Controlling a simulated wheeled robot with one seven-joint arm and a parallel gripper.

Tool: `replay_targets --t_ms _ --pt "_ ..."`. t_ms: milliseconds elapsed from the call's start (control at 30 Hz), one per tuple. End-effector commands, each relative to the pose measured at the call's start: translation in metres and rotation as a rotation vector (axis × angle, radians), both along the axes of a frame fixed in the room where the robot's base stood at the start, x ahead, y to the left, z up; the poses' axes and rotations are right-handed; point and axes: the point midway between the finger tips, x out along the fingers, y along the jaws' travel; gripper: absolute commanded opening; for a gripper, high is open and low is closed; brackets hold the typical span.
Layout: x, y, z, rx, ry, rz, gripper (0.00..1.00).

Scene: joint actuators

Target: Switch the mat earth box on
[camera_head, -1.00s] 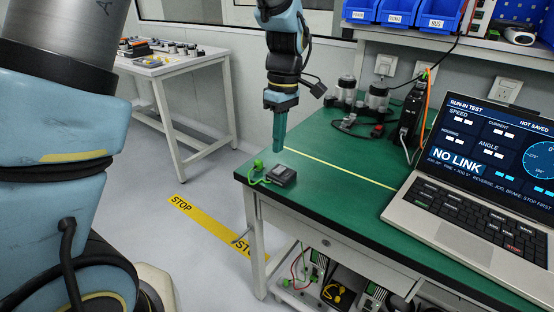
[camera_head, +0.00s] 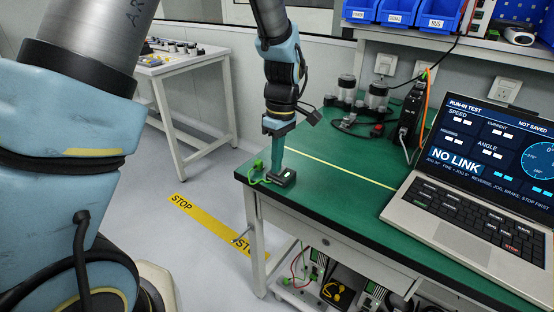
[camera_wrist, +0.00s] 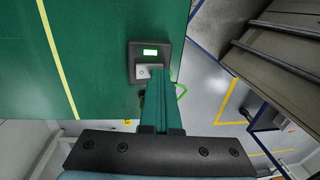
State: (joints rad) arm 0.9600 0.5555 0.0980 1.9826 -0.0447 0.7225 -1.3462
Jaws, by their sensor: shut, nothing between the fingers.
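The mat earth box is a small dark box (camera_head: 285,177) near the left corner of the green bench top. My gripper (camera_head: 272,172) points down beside the left side of the box, fingers shut and empty. In the wrist view my gripper's fingertips (camera_wrist: 160,76) overlap the lower right edge of the box by the rocker. I cannot tell whether they touch it.
A green clip and lead (camera_head: 258,166) lie at the bench corner, left of the box. An open laptop (camera_head: 480,180) stands on the right. Round metal motors (camera_head: 376,97) and a black unit (camera_head: 412,115) stand farther back. The green mat (camera_head: 340,185) right of the box is clear.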

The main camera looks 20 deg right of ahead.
Motion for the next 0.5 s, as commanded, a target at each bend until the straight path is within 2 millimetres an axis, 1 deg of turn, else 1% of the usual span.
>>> replay_targets --t_ms 33,233,500 --pt "-0.001 0.001 -0.002 0.004 0.003 0.000 0.00" --pt "0.000 0.000 -0.002 0.006 0.004 0.001 0.00" --pt "0.006 -0.012 0.002 0.002 0.002 0.000 0.00"
